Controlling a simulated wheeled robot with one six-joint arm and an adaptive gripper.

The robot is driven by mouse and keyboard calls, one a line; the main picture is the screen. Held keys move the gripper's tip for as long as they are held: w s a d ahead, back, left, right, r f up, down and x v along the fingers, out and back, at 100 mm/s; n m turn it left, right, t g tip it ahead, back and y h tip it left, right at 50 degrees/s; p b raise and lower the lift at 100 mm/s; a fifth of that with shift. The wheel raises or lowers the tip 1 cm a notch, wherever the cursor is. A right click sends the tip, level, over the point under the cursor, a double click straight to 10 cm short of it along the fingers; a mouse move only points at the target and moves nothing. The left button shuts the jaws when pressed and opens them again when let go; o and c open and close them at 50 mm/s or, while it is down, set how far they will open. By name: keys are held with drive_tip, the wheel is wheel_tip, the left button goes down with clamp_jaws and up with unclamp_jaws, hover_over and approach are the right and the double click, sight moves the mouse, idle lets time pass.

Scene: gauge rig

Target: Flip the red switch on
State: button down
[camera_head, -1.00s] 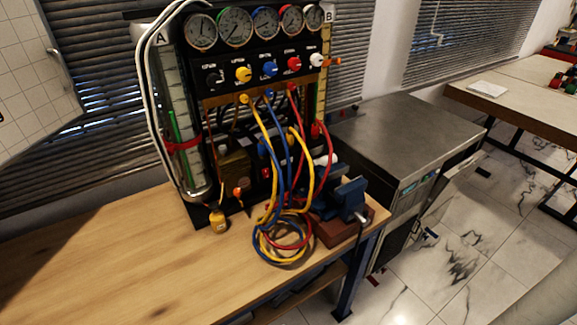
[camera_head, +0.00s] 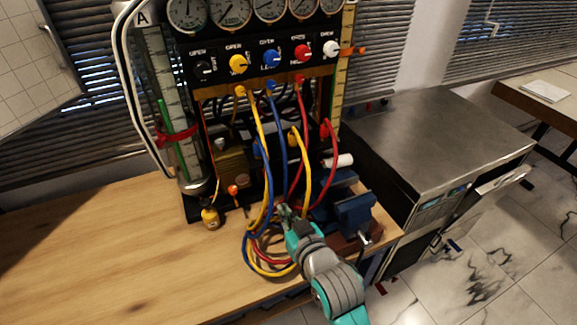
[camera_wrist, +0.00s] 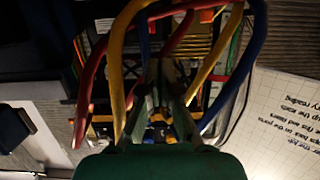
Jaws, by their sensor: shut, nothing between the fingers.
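The gauge rig (camera_head: 218,50) stands on the wooden bench (camera_head: 110,235). I cannot make out its red switch now in the head view; the hoses and my gripper cover the lower front of the rig. My gripper (camera_head: 284,211) is in front of this lower part, among the hanging hoses, shut and empty. In the dim wrist view my gripper (camera_wrist: 166,95) points into the rig between yellow, red and blue hoses. The switch cannot be told apart there either.
A yellow hose (camera_head: 257,130), a blue hose (camera_head: 278,130) and a red hose (camera_head: 304,120) hang around my gripper and coil on the bench. A blue vise (camera_head: 355,212) stands close on the right. The bench's left part is clear.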

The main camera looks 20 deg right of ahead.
sight(267, 172)
drive_tip(key=shift+w+d+r, duration=0.85)
drive_tip(key=shift+w+d, duration=0.05)
drive_tip(key=shift+d, duration=0.05)
drive_tip(key=shift+w, duration=0.1)
drive_tip(key=x, duration=1.3)
drive_tip(key=shift+w, duration=0.4)
drive_tip(key=shift+d+f, duration=0.1)
drive_tip(key=shift+w, duration=0.3)
